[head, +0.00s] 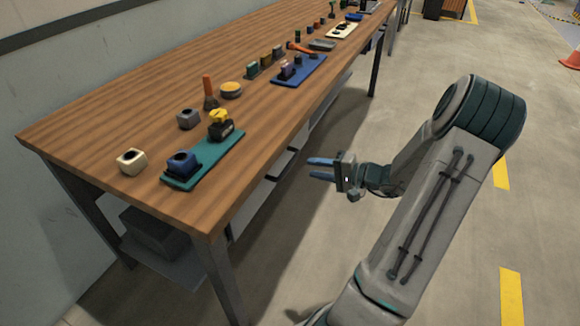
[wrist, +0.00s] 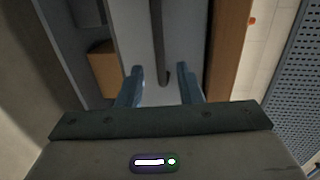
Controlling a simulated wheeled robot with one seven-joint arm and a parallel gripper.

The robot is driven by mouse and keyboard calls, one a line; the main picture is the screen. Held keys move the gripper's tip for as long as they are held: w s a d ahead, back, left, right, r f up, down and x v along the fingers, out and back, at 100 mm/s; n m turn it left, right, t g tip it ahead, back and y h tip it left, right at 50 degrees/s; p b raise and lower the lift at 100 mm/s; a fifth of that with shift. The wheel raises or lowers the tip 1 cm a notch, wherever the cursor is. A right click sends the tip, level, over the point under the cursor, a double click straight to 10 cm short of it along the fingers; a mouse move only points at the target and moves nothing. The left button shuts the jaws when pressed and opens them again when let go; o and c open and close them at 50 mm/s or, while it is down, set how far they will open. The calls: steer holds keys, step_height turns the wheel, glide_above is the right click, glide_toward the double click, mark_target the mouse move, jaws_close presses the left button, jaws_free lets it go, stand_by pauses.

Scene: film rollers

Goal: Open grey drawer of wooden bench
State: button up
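The wooden bench (head: 110,115) runs from the near left to the far back in the head view. My gripper (head: 318,168) is beside its long right edge, a little below the top, with blue fingers pointing left at the bench. In the wrist view my gripper (wrist: 160,72) is open and empty. A light grey drawer front (wrist: 183,35) lies ahead of the fingers, with a dark bar handle (wrist: 157,45) lined up with the gap between them. I cannot tell how far the handle is from the fingertips. In the head view the drawer is mostly hidden under the bench top.
A green mat (head: 205,160) and a blue mat (head: 300,70) with small parts lie on the bench top, among several loose parts. A grey box (head: 150,232) sits on the lower shelf. The floor right of the bench is clear, with an orange cone (head: 571,60) far off.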

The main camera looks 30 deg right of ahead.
mark_target(290, 163)
steer(key=b+x, duration=0.1)
steer(key=x, duration=0.8)
jaws_close()
